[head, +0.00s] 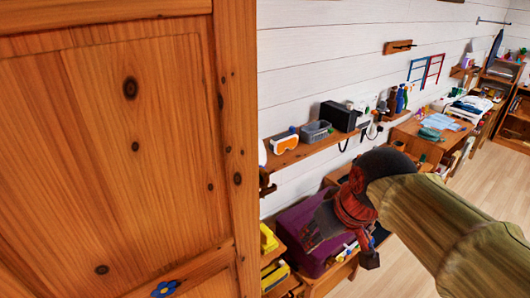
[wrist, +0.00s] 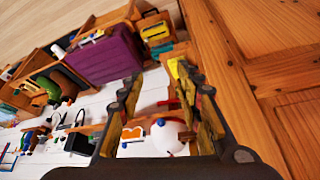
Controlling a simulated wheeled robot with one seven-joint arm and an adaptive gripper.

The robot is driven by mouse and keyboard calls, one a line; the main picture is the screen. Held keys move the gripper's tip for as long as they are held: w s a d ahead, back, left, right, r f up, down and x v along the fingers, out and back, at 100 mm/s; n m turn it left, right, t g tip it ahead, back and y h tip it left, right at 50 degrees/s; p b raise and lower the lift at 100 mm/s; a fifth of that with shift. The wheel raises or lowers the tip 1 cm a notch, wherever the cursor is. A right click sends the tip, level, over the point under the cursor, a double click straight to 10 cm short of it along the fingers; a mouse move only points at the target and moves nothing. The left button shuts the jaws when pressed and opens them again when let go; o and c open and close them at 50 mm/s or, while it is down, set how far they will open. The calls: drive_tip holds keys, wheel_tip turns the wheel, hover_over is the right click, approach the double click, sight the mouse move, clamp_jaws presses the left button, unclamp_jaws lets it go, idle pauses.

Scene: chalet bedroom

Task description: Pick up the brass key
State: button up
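I cannot make out the brass key in either view. My gripper (wrist: 160,80) is open in the wrist view, its two fingers spread apart with nothing visible held between them. In the head view my arm reaches in from the lower right, and my gripper (head: 340,232) hangs in front of a purple box-like thing (head: 296,218). The gap between the fingers is hard to see there. My arm and gripper hide part of the furniture behind them.
A wooden cabinet (head: 120,150) fills the left of the head view, with a blue flower knob (head: 165,289). A wall shelf (head: 300,152) holds a white-and-orange item (head: 284,141), a grey basket (head: 316,131) and a black box (head: 338,116). Bare floor (head: 490,180) shows at right.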

sight(265, 172)
drive_tip(key=w+a+r+n+g+y+p, duration=0.1)
drive_tip(key=w+a+r+n+p, duration=0.1)
drive_tip(key=w+a+r+p, duration=0.35)
drive_tip(key=w+a+r+n+p, duration=0.1)
drive_tip(key=w+a+r+p, duration=0.2)
drive_tip(key=w+r+p, duration=0.55)
drive_tip(key=shift+n, duration=0.3)
drive_tip(key=x, duration=0.6)
drive_tip(key=s+a+p+x, duration=0.1)
drive_tip(key=x, duration=0.3)
drive_tip(key=shift+w+a+f, duration=0.1)
drive_tip(key=shift+c, duration=1.3)
clamp_jaws()
